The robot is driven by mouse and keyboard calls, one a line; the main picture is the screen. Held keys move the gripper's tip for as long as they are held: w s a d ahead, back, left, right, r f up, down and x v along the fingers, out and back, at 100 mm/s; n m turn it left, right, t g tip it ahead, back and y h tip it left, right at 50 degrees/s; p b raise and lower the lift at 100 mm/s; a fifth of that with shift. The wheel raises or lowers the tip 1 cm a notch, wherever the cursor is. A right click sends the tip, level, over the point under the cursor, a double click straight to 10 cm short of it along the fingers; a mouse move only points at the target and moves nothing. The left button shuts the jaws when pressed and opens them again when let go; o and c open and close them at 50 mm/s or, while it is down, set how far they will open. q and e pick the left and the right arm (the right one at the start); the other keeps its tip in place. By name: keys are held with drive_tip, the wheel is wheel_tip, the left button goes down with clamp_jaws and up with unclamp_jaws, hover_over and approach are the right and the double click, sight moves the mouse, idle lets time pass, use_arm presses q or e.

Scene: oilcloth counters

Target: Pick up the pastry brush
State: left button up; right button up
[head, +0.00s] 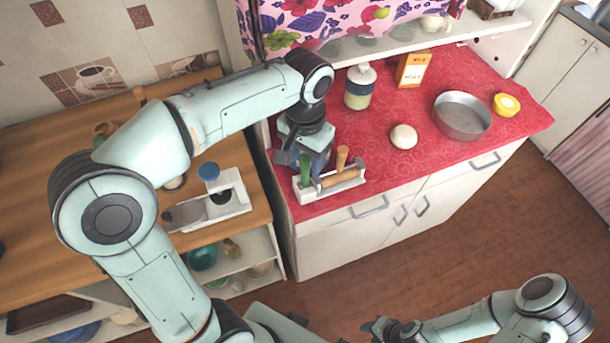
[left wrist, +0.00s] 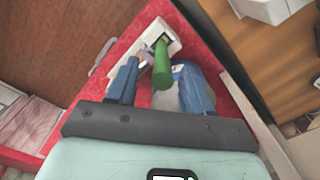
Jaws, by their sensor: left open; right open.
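A white holder (head: 345,186) stands at the left front of the red counter, with a green handle (head: 305,168) and wooden handles (head: 342,157) in it. I cannot tell which handle is the pastry brush's; any brush end is hidden. My left gripper (head: 305,158) points down at the holder's left end. In the left wrist view, the green handle (left wrist: 162,68) shows between the open fingers of my left gripper (left wrist: 162,75), with the holder (left wrist: 155,35) beyond. The fingers are not closed on it. My right gripper (head: 383,326) is open and empty, low over the floor.
On the red counter (head: 300,212) stand a pump bottle (head: 359,87), an orange carton (head: 412,70), a pale round item (head: 403,137), a metal pan (head: 462,115) and a yellow item (head: 506,105). A wooden counter (head: 50,215) lies left, across a gap.

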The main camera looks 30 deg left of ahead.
sight(305, 168)
use_arm(q)
wheel_tip(305, 168, down, 5)
drive_tip(key=shift+w+a+r, duration=0.1)
drive_tip(key=shift+a+r, duration=0.05)
clamp_jaws()
drive_tip(key=shift+r, duration=0.15)
